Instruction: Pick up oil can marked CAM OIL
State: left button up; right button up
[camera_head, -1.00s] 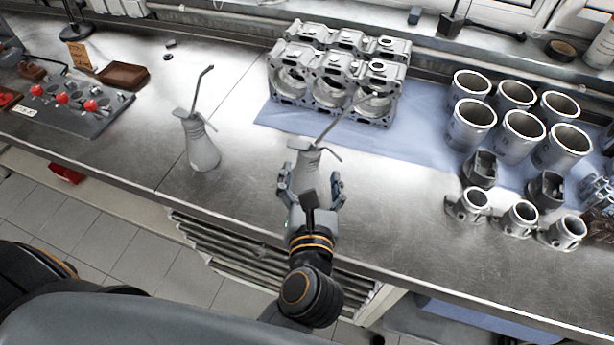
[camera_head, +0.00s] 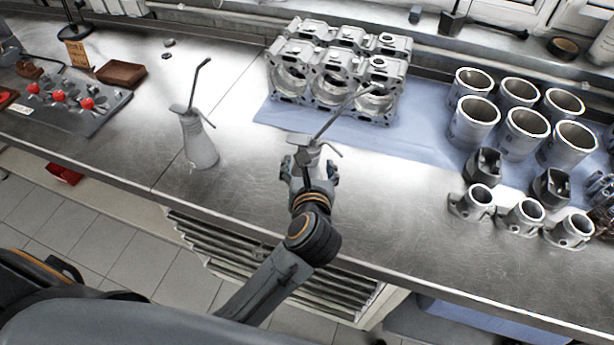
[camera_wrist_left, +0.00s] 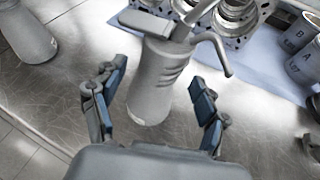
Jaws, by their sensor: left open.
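A grey metal oil can (camera_head: 305,147) with a long slanted spout and a side handle stands upright near the bench's front edge. My left gripper (camera_head: 310,168) is open, with its fingers on either side of this can. In the left wrist view, the can's body (camera_wrist_left: 153,82) is between the open blue-padded fingers, with visible gaps on both sides. A second, similar oil can (camera_head: 199,145) stands to the left; its body also shows in the left wrist view (camera_wrist_left: 27,35). No marking is legible on either can. My right gripper is not in view.
An engine block (camera_head: 330,75) sits on a blue cloth (camera_head: 420,135) behind the near can. Several cylinder liners (camera_head: 472,120) and smaller parts stand to the right. A control panel with red knobs (camera_head: 75,110) is at the left. The bench between the cans is clear.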

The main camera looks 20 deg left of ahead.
pick_arm(q)
jog(key=b+x, duration=0.1)
jog(key=x, duration=0.2)
jog(key=shift+w+a+f, duration=0.15)
jog(key=shift+w+a, duration=0.05)
jog(key=shift+w, duration=0.05)
jog(key=shift+s, duration=0.15)
jog(key=shift+c, duration=0.4)
grip_shut()
